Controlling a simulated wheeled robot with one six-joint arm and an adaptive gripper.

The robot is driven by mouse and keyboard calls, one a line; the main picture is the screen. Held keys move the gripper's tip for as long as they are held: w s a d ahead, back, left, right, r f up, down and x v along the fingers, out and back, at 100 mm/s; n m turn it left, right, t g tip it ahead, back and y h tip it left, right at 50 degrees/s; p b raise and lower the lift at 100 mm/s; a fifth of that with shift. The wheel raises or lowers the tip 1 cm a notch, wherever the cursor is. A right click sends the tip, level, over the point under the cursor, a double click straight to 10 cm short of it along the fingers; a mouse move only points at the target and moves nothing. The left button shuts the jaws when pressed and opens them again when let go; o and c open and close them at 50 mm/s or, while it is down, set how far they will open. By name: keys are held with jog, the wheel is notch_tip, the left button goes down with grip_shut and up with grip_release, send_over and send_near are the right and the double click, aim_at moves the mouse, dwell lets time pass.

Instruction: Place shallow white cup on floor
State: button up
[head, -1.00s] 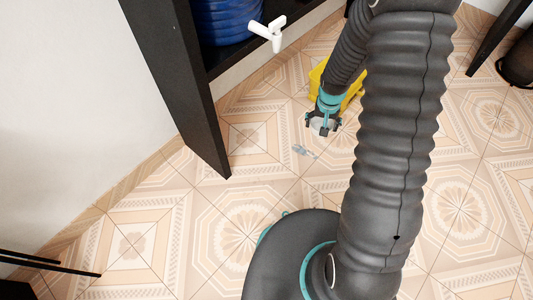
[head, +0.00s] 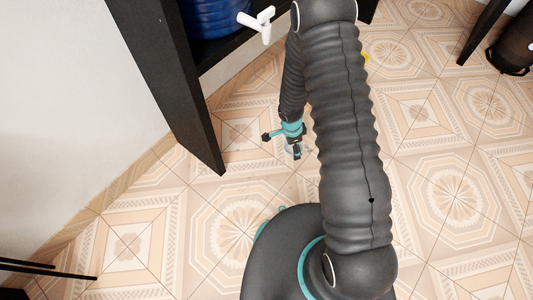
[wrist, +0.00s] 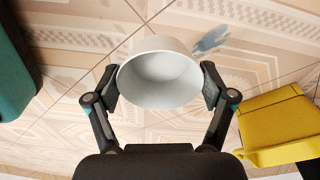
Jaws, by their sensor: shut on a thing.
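The shallow white cup (wrist: 160,80) sits between the two fingers of my gripper (wrist: 161,86) in the wrist view, its open side facing the camera. Both fingertips press on its outer sides. In the head view my gripper (head: 287,143) is low over the tiled floor (head: 245,215), right of the black shelf's near end. There the cup is mostly hidden by my gripper, with only a pale bit showing. I cannot tell whether the cup touches the floor.
A small blue-grey item (wrist: 212,38) lies on the floor just beyond the cup. A yellow object (wrist: 275,120) is at the right in the wrist view, mostly hidden behind my arm in the head view. The black shelf (head: 180,80) bounds the left. Open floor lies to the right.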

jog(key=shift+s+a+f+m, duration=0.25)
jog(key=shift+f+m, duration=0.15)
jog(key=shift+f, duration=0.1)
jog(key=shift+s+a+f+m, duration=0.1)
jog(key=shift+a+f+m, duration=0.1)
jog(key=shift+f+m, duration=0.25)
jog(key=shift+w+a+f, duration=0.15)
jog(key=shift+a, duration=0.05)
jog(key=p, duration=0.2)
send_over(267, 153)
notch_tip(267, 153, down, 7)
jog(key=shift+a+r, duration=0.1)
jog(key=shift+f, duration=2.05)
jog(key=shift+f, duration=0.2)
jog(key=o, duration=0.9)
jog(key=shift+r, duration=0.1)
jog(key=shift+r, duration=0.1)
jog(key=r, duration=0.4)
jog(key=a+r, duration=0.1)
jog(key=r, duration=0.7)
jog(key=shift+a, duration=0.25)
